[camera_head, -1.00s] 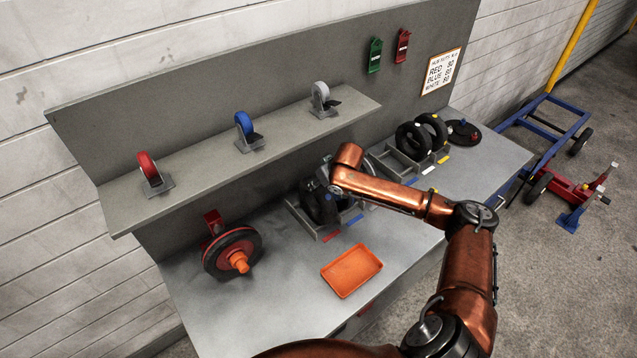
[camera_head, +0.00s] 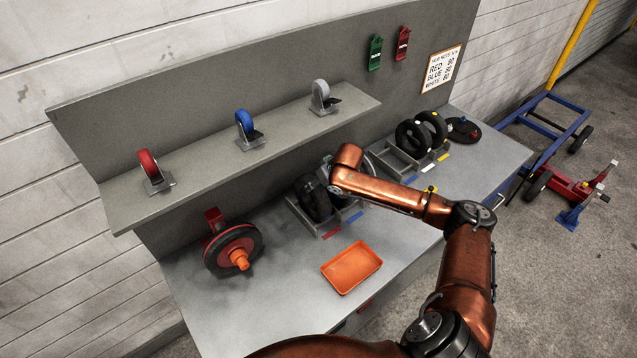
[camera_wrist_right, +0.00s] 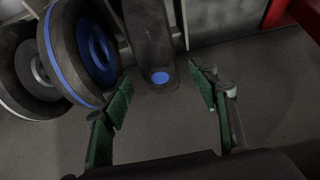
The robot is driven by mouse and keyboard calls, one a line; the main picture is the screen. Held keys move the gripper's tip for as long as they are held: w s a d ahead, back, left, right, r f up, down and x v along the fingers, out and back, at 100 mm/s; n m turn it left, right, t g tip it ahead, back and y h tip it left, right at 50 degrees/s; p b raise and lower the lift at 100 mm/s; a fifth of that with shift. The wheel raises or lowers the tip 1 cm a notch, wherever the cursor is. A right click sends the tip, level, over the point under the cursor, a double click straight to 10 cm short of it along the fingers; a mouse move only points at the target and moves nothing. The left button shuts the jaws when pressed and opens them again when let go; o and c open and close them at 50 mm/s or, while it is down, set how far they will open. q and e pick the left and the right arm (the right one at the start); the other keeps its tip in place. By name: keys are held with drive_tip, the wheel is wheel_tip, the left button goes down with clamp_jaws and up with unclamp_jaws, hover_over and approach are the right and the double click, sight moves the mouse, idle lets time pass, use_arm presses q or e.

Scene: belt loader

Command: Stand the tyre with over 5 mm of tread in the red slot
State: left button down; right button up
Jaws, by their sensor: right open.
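In the head view a black tyre (camera_head: 313,198) stands in the near rack behind the red slot label (camera_head: 331,233). The blue slot label (camera_head: 355,217) lies beside it. In the right wrist view a dark tyre with a blue dot (camera_wrist_right: 160,77) stands between the fingertips of my right gripper (camera_wrist_right: 160,95), which is open with a gap on both sides. A wheel with a blue hub (camera_wrist_right: 96,50) and one with a grey hub (camera_wrist_right: 35,68) are left of it. In the head view my arm mostly hides my right gripper. My left gripper is not in view. Tread depth cannot be read.
An orange tray (camera_head: 351,267) lies in front of the rack. A wheel on a red stand (camera_head: 233,252) is at left. A farther rack holds black tyres (camera_head: 411,139). A shelf (camera_head: 200,148) with castors overhangs the bench. The front right bench is clear.

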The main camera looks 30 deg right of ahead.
drive_tip(key=shift+r, duration=0.15)
drive_tip(key=shift+r, duration=0.3)
drive_tip(key=b+v, duration=0.1)
drive_tip(key=v, duration=1.1)
drive_tip(key=shift+r, duration=0.1)
